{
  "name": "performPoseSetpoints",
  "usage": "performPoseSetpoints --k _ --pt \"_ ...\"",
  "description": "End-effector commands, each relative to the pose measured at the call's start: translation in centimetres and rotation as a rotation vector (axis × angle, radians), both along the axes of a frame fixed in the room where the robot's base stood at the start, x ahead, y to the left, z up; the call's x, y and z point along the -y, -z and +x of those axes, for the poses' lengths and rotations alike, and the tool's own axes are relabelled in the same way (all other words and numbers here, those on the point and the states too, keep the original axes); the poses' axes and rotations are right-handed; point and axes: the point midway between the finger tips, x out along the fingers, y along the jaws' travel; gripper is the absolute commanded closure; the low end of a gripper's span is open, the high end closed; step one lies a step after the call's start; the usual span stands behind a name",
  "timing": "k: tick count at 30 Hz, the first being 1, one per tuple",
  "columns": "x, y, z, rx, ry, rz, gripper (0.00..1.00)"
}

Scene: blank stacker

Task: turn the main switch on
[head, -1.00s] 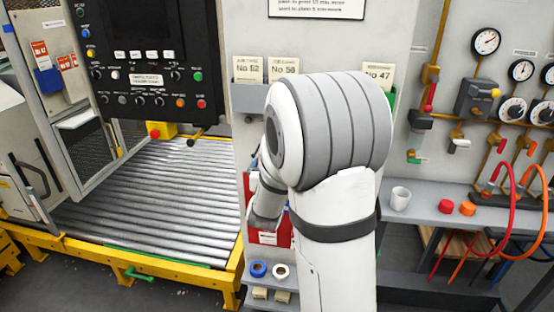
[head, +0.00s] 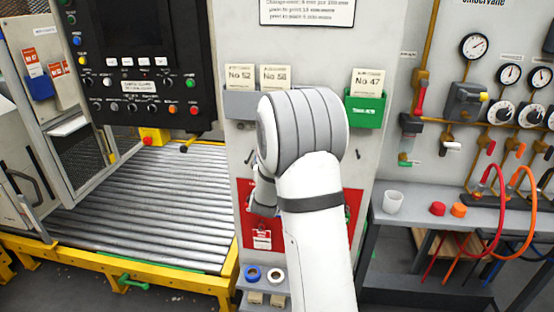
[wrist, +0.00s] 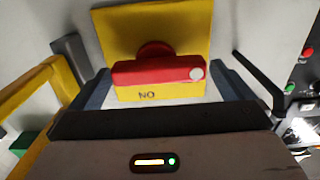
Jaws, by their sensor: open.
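The main switch shows in the wrist view as a red bar handle (wrist: 158,73) on a yellow plate (wrist: 115,32). The handle lies crosswise in the picture, with a pale round spot at its right end. Black letters reading "NO", possibly "ON" seen upside down, are on the plate just below it. My gripper (wrist: 160,78) is open, with one finger near each end of the handle. I cannot tell whether the fingers touch it. In the head view my arm hides the gripper, and the switch does not show.
A black control panel (head: 150,60) hangs at left over a roller conveyor (head: 140,200). Card holders, including a green one (head: 364,112), are on the grey wall. A bench at right holds a white cup (head: 393,202), caps and hoses. A dark rod (wrist: 258,80) crosses the wrist view's right side.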

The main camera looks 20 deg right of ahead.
Motion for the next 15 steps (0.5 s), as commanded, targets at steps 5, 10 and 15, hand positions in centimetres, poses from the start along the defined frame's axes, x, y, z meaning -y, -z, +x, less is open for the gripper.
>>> performPoseSetpoints --k 5,10,15 --pt "0.01 0.01 -0.03 0.0 0.001 0.0 0.09" --pt "0.02 0.0 -0.04 0.0 0.0 0.0 0.23" --pt "0.01 -0.01 -0.03 0.0 0.0 0.0 0.36"
